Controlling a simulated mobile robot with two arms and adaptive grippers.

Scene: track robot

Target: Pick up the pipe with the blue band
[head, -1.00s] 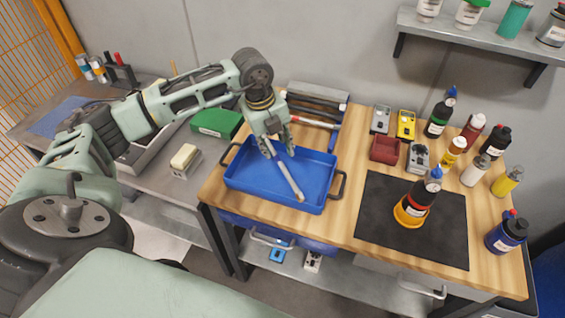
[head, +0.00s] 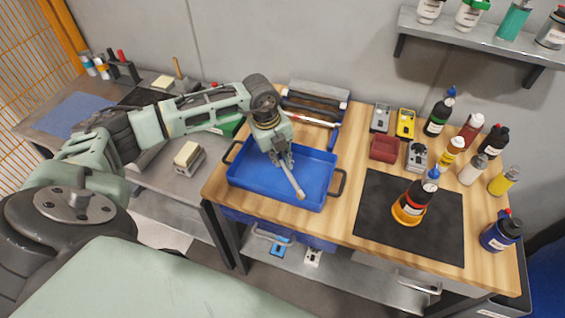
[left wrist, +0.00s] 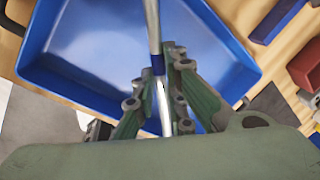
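The pipe with the blue band (left wrist: 158,66) is a thin grey tube lying slantwise in the blue tray (head: 245,184). Its near end (head: 299,192) shows in the head view near the tray's front wall. My left gripper (head: 284,164) is down over the tray. In the left wrist view its fingers (left wrist: 157,88) are drawn in close on both sides of the pipe, just at the blue band, and look shut on it. The gripper hides the pipe's far part in the head view. My right gripper is out of view.
A rack with dark tubes (head: 314,103) stands behind the tray. Right of it are a red bin (head: 384,148), a black mat (head: 442,236) with a bottle in an orange holder (head: 408,211), and several bottles. A grey bench (head: 176,180) adjoins on the left.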

